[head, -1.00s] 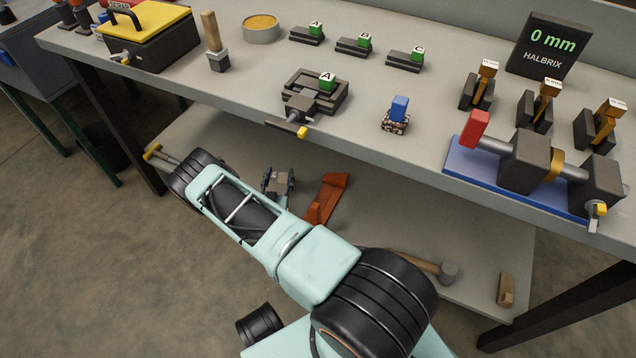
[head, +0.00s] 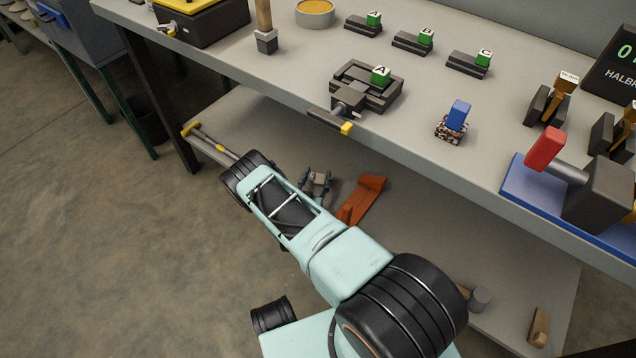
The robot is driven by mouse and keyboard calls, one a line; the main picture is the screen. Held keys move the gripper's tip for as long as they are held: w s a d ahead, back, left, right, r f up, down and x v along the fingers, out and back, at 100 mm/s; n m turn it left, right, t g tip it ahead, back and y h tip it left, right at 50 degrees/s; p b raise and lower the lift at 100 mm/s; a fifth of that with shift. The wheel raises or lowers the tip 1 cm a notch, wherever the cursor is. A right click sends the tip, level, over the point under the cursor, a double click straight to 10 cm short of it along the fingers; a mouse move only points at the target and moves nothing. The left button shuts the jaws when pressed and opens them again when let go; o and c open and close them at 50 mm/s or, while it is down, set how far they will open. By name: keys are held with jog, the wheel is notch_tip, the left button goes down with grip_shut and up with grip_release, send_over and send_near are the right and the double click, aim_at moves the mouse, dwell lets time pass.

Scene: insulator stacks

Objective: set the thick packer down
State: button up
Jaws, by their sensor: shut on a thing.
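My gripper (head: 316,186) shows small and partly hidden behind my own arm in the head view, below the bench's front edge. It is shut on a small grey block, the thick packer (head: 318,178), which sits between the two dark fingers. Much of the block and the wrist is hidden, so its thickness and any mark on it cannot be made out. The block is apart from the bench top (head: 300,80).
On the bench stand a dark vise (head: 367,88) with a green A cube, labelled green cubes on dark bars (head: 467,65), a blue-topped block (head: 457,115) and a red-handled press (head: 545,150). An orange wedge (head: 362,200) lies on the lower shelf. Bench top is clear around the vise.

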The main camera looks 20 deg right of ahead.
jog(key=shift+f+b, duration=0.3)
jog(key=shift+f, duration=0.9)
jog(key=shift+f, duration=0.15)
jog(key=o, duration=1.2)
jog(key=shift+c, duration=0.2)
jog(key=shift+r, duration=0.2)
jog(key=shift+s, duration=0.1)
